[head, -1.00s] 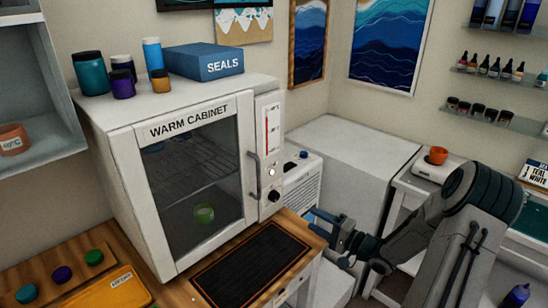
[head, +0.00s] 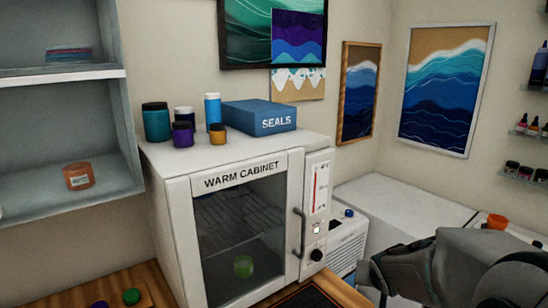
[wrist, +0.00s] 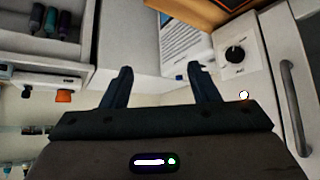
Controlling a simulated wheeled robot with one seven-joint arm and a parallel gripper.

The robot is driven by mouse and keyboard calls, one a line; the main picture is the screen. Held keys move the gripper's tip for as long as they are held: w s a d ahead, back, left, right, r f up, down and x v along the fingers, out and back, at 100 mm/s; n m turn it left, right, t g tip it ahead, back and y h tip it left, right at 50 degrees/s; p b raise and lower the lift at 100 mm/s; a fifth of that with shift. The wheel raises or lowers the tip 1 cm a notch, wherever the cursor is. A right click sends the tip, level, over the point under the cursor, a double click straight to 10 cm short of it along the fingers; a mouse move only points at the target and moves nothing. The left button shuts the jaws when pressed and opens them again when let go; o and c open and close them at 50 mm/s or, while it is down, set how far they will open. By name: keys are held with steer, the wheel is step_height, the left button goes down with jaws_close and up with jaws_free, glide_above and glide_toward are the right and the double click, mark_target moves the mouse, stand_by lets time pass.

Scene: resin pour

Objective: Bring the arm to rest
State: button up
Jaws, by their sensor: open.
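My gripper (wrist: 160,88) shows in the wrist view with its two dark fingers apart and nothing between them. In the head view my arm fills the lower right corner, and the fingertips are out of sight there. The warm cabinet (head: 172,210) stands in the middle of the head view with its glass door shut. In the wrist view the cabinet's handle (wrist: 294,100) and knob (wrist: 235,54) are at the right, apart from the fingers.
A blue SEALS box (head: 259,117) and several jars stand on the cabinet. Shelves (head: 60,80) with an orange jar (head: 79,176) are at the left. A white unit (head: 400,208) stands at the right. An orange cup (head: 497,221) is behind my arm.

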steer(key=s+a+r+n+g+y, duration=0.1)
steer(key=s+a, duration=0.3)
steer(key=s, duration=0.5)
steer(key=s+a+r+n+g+y, duration=0.1)
steer(key=s+a, duration=0.4)
steer(key=s, duration=0.5)
steer(key=shift+s+r+n+g, duration=0.15)
steer(key=shift+r+n+g, duration=0.45)
steer(key=shift+g, duration=0.6)
